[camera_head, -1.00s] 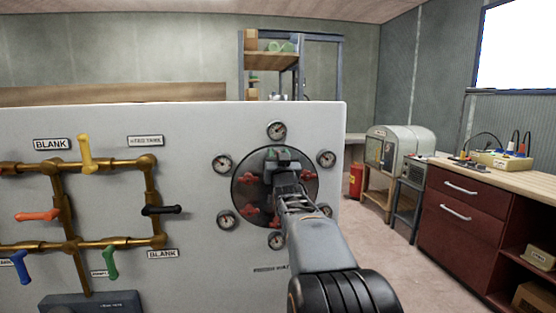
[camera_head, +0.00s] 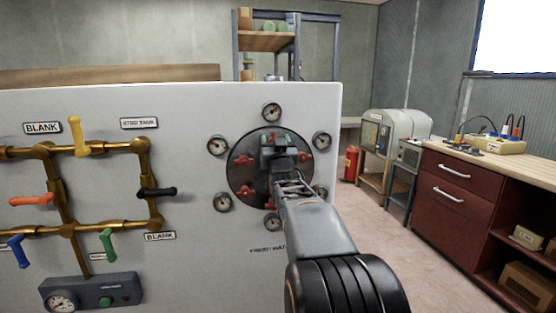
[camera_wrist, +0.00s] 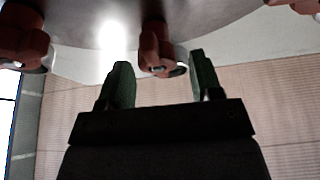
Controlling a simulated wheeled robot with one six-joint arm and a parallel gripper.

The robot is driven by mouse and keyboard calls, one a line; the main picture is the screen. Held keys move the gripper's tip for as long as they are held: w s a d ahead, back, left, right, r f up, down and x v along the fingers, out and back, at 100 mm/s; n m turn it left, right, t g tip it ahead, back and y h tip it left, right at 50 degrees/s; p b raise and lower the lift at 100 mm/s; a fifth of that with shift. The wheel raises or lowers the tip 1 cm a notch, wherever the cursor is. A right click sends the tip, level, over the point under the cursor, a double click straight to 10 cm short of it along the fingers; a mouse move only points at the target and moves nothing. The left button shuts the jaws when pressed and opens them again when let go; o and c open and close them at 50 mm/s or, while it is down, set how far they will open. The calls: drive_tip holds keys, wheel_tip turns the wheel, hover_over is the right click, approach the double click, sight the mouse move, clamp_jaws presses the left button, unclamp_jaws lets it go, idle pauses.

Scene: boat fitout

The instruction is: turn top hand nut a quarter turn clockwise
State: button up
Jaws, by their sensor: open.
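A round dark disc (camera_head: 240,178) on the white panel carries several red hand nuts, including one at the right (camera_head: 305,158) and one at the left (camera_head: 243,160). My gripper (camera_head: 280,142) is in front of the disc's upper part and hides the top hand nut in the head view. In the wrist view, a red hand nut (camera_wrist: 156,48) is between and just beyond the green fingertips of my open gripper (camera_wrist: 162,72). A gap shows on each side of it. No grip on it shows.
Several gauges (camera_head: 271,112) ring the disc. Brass pipes (camera_head: 100,148) with coloured handles are on the panel's left. A red cabinet bench (camera_head: 460,185) stands at the right, with open floor (camera_head: 410,250) before it.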

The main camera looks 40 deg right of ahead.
drive_tip(key=b+v, duration=0.1)
drive_tip(key=v, duration=1.1)
drive_tip(key=a+f+n+g+y+p, duration=0.3)
drive_tip(key=a+g+y+p, duration=0.35)
drive_tip(key=a+p, duration=0.55)
drive_tip(key=s+a+f+n+g+y+p, duration=0.3)
drive_tip(key=s+a+g+p, duration=0.7)
drive_tip(key=s, duration=0.3)
drive_tip(key=shift+s+y, duration=0.35)
drive_tip(key=shift+s, duration=0.05)
drive_tip(key=shift+f, duration=0.1)
drive_tip(key=shift+c, duration=0.4)
